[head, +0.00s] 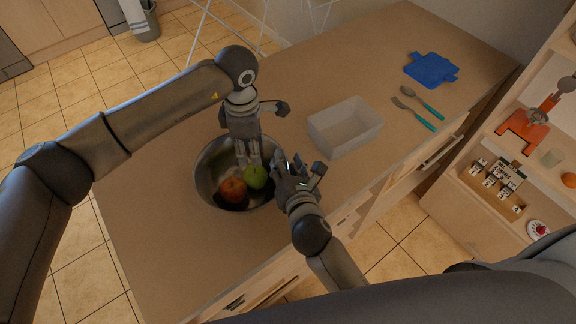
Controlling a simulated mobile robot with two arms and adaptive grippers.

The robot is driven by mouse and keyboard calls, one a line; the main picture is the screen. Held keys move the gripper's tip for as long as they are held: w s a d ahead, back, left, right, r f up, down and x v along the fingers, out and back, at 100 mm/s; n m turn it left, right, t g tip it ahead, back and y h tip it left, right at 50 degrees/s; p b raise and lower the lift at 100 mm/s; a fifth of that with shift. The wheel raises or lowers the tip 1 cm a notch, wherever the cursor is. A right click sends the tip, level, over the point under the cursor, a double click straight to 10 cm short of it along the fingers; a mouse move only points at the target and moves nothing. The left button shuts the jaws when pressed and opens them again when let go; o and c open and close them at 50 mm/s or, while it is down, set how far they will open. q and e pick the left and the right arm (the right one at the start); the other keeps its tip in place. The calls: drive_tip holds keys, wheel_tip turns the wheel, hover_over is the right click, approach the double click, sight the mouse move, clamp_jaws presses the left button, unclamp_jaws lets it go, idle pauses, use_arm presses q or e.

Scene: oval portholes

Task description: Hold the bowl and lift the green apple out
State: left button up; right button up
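A metal bowl (207,163) stands on the wooden counter, with a green apple (256,178) and a red apple (233,190) inside it. The green apple is right of the red one. My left gripper (249,163) points down into the bowl, its fingertips right at the far side of the green apple. Whether they touch or grip it is hidden. My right gripper (281,163) is at the bowl's right rim. Its fingertips overlap the rim in the picture, and I cannot tell whether they close on it.
A clear, empty plastic box (345,127) stands right of the bowl. A fork (413,113), a spoon (422,102) and a blue board (431,69) lie farther right on the counter (150,245). Shelves with small items stand at the far right. The counter left of the bowl is clear.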

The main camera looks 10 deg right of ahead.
clamp_jaws()
idle(0.7)
